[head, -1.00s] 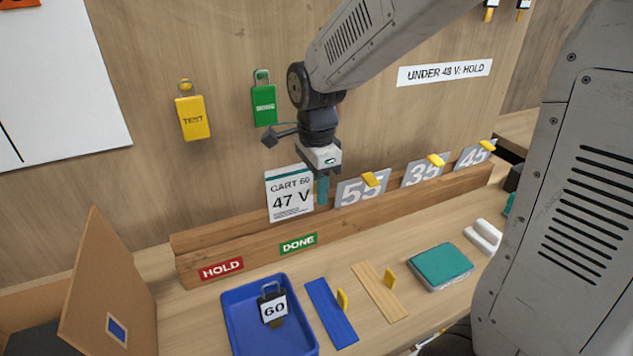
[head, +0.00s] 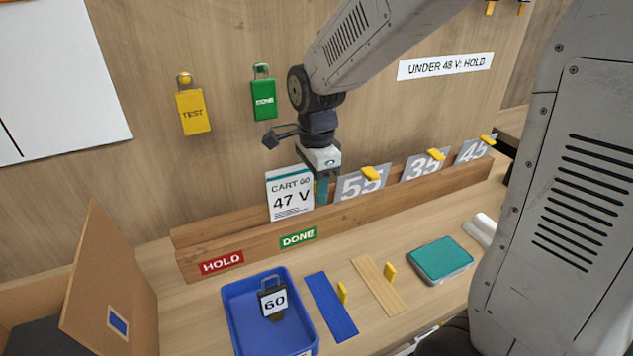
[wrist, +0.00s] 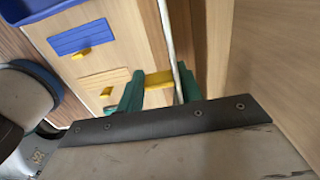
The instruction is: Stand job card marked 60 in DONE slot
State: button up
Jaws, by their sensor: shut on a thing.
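The job card marked 60 (head: 290,195) is white, reads CART 60 and 47 V, and stands nearly upright at the wooden rack (head: 400,208), above the green DONE label (head: 298,238). Its lower edge meets the rack's front rail; I cannot tell how deep it sits. My gripper (head: 321,190) is at the card's right edge. In the wrist view, the teal fingers (wrist: 157,92) are shut on the card's yellow tab (wrist: 158,79), and the card shows nearly edge-on (wrist: 168,40).
A red HOLD label (head: 221,262) is left of DONE. Grey cards 55 (head: 360,187), 35 (head: 421,168) and 45 (head: 473,151) stand to the right in the rack. A blue tray (head: 232,318) with a 60 tag (head: 273,302) is in front. A cardboard flap (head: 105,275) rises at left.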

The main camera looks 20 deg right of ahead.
jog(key=shift+f, duration=0.7)
jog(key=shift+f, duration=0.1)
jog(key=o, duration=1.5)
jog(key=shift+r, duration=3.55)
